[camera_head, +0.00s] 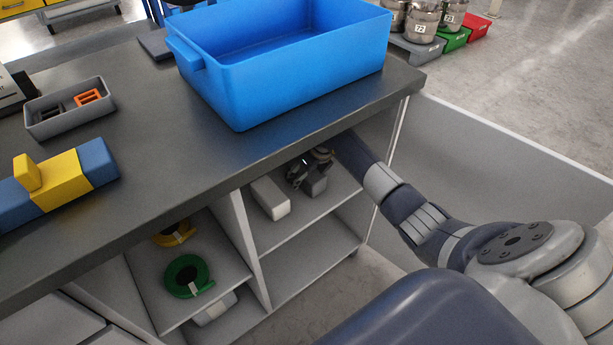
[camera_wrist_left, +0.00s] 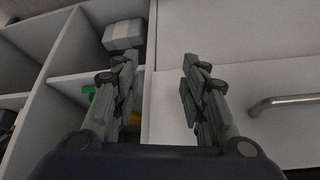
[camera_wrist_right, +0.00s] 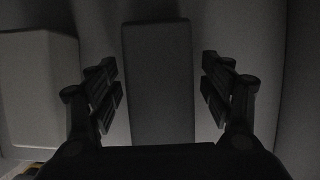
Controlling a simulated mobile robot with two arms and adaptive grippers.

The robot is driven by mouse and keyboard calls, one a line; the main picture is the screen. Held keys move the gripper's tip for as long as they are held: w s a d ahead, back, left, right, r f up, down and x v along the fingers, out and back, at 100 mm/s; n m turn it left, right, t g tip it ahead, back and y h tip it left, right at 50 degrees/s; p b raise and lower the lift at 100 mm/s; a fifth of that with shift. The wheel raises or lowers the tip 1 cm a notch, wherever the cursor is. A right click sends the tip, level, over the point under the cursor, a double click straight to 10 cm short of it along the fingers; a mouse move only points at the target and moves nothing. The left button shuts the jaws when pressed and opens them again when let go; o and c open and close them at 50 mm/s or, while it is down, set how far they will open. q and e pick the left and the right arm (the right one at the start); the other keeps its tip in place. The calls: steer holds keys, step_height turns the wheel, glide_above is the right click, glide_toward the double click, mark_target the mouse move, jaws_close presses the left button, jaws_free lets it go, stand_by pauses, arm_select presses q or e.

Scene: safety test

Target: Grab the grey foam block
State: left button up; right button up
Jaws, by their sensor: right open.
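The grey foam block (camera_head: 314,182) lies on the upper shelf of the right-hand compartment under the counter. In the right wrist view the block (camera_wrist_right: 159,75) stands between the open fingers of my right gripper (camera_wrist_right: 160,90), with a gap on each side. In the head view my right gripper (camera_head: 308,168) reaches into the compartment at the block, partly in shadow. My left gripper (camera_wrist_left: 156,90) is open and empty in front of white cabinet fronts and is not seen in the head view.
A white block (camera_head: 270,197) lies just left of the grey block and also shows in the right wrist view (camera_wrist_right: 38,90). The shelf divider (camera_head: 243,232) and counter top (camera_head: 165,125) bound the space. A blue bin (camera_head: 290,75) stands above. A drawer handle (camera_wrist_left: 283,103) is near my left gripper.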

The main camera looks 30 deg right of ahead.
steer(key=shift+c, duration=0.3)
steer(key=c, duration=0.9)
